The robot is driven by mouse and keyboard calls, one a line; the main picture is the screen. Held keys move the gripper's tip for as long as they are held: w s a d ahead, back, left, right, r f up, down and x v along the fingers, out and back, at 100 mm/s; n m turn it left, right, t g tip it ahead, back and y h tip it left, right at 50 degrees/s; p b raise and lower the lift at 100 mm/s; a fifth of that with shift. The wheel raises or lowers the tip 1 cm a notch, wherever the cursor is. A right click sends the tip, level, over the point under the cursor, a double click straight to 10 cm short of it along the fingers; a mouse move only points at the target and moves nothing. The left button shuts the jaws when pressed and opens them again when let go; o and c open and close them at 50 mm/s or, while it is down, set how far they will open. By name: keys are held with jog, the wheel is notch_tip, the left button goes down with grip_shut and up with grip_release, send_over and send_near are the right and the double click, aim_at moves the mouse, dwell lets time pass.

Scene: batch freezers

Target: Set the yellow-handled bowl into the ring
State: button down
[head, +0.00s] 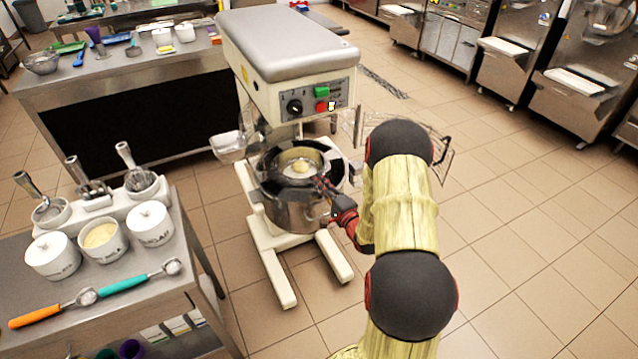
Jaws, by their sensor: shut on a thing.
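A steel bowl (281,160) with pale yellow matter inside sits low under the head of the stand mixer (289,55), within a dark ring (269,182). A larger steel vessel wall (293,217) shows below the ring. My gripper (325,188) reaches in from the right and is shut at the bowl's near right side. The fingers are small and partly hidden, so the exact grip point is unclear. I cannot make out a yellow handle; the gripper may cover it. I cannot tell whether the bowl rests on the ring or is held just above it.
A wire guard (425,135) sticks out right of the mixer, close behind my arm. A small steel chute (228,147) is on its left. A counter (190,260) with tubs and scoops stands at left. The tiled floor (530,230) at right is clear.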

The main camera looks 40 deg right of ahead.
jog(key=shift+f, duration=0.3)
jog(key=c, duration=1.8)
grip_release()
jog(key=shift+f, duration=0.1)
jog(key=shift+s+a+f, duration=0.1)
jog(key=shift+s+f, duration=0.05)
jog(key=shift+f, duration=0.1)
jog(key=s, duration=0.4)
jog(key=s+a, duration=0.1)
jog(key=s, duration=0.6)
jog(key=shift+s+a+r, duration=0.25)
jog(key=shift+s, duration=0.05)
